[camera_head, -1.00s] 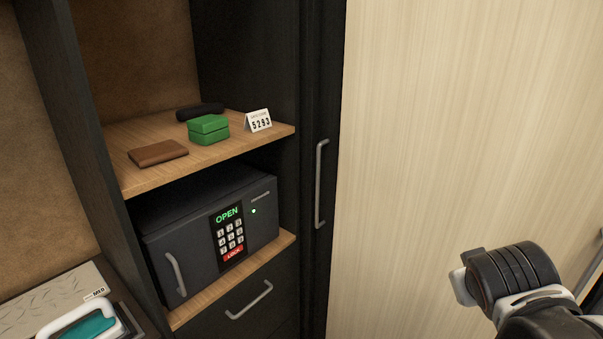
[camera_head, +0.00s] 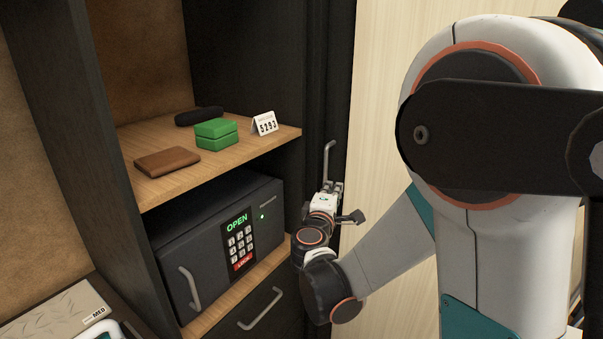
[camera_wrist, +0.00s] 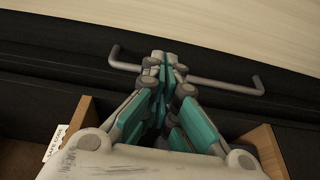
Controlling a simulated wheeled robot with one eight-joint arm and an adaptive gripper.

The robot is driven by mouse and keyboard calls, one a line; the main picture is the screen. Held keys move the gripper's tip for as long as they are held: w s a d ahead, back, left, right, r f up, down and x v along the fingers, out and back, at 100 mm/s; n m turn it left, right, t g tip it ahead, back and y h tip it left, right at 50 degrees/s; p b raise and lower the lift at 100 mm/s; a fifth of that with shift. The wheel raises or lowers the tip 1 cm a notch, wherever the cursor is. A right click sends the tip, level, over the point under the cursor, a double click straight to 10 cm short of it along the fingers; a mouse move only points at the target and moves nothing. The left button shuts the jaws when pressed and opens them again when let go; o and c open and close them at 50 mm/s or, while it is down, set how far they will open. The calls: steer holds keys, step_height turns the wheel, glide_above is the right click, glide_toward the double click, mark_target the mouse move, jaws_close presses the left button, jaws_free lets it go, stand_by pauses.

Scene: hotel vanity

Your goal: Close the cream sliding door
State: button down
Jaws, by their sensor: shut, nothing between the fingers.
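The cream sliding door (camera_head: 376,110) is a tall pale panel right of the open shelves, partly hidden behind my arm. It also shows along the top of the wrist view (camera_wrist: 235,28). A grey bar handle (camera_head: 327,158) stands on the dark upright strip at the door's left edge. The handle crosses the wrist view too (camera_wrist: 225,85). My gripper (camera_head: 331,188) is at the lower part of the handle. In the wrist view my gripper (camera_wrist: 165,62) is shut, its fingertips overlapping the middle of the bar. I cannot tell whether they touch it.
Left of the door, a shelf (camera_head: 250,150) holds a brown wallet (camera_head: 167,162), a green box (camera_head: 216,133), a dark case (camera_head: 199,116) and a number card (camera_head: 265,124). Below are a safe (camera_head: 185,240) reading OPEN and a drawer with a handle (camera_head: 262,308).

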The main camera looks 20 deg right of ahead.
steer(key=x, duration=0.3)
steer(key=b+x, duration=0.1)
steer(key=x, duration=0.5)
steer(key=shift+w+a+b, duration=0.2)
steer(key=shift+w+b, duration=0.1)
steer(key=shift+b, duration=0.1)
steer(key=shift+w+d+r, duration=0.1)
steer(key=shift+w+d, duration=0.1)
steer(key=shift+w, duration=0.1)
